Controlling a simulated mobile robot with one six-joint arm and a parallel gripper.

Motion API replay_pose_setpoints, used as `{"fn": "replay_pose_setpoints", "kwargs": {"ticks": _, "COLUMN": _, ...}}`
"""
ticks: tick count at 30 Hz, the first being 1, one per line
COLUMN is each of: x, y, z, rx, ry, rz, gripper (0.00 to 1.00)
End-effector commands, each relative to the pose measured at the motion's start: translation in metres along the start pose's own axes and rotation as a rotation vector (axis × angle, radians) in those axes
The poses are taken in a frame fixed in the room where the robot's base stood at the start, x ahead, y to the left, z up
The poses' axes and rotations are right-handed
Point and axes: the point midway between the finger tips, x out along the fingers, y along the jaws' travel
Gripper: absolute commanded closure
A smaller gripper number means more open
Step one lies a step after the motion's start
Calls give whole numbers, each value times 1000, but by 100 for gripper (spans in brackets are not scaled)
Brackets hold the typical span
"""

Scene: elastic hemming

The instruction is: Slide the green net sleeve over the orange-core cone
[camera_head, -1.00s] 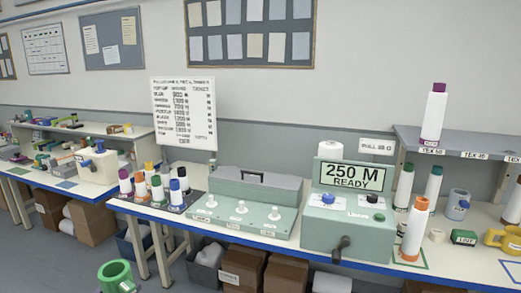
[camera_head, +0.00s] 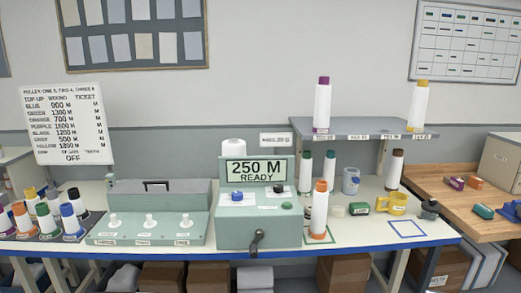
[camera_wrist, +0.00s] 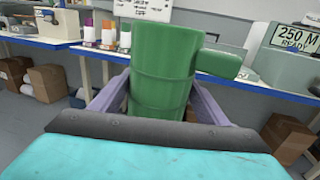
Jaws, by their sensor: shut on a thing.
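The green sleeve (camera_wrist: 165,75) is a hollow-looking, banded green cylinder with a side tab. In the wrist view it stands upright between the fingers of my gripper (camera_wrist: 160,103), which is shut on it. Its lower end is hidden behind the gripper. Neither shows in the head view now. The large orange-core cone (camera_head: 319,212) is white with an orange top.
The winding machine (camera_head: 254,205) reads 250 M READY. Smaller coloured cones (camera_head: 47,219) stand at left. A raised shelf (camera_head: 350,127) is behind. A blue outline (camera_head: 407,229) is bare.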

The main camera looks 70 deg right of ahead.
Motion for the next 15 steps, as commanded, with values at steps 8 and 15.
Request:
{"fn": "replay_pose_setpoints", "kwargs": {"ticks": 8, "x": 63, "y": -33, "z": 19, "rx": 3, "ry": 8, "rz": -98, "gripper": 47}}
{"fn": "replay_pose_setpoints", "kwargs": {"ticks": 15, "x": 122, "y": -73, "z": 37, "rx": 4, "ry": 15, "rz": -193, "gripper": 47}}
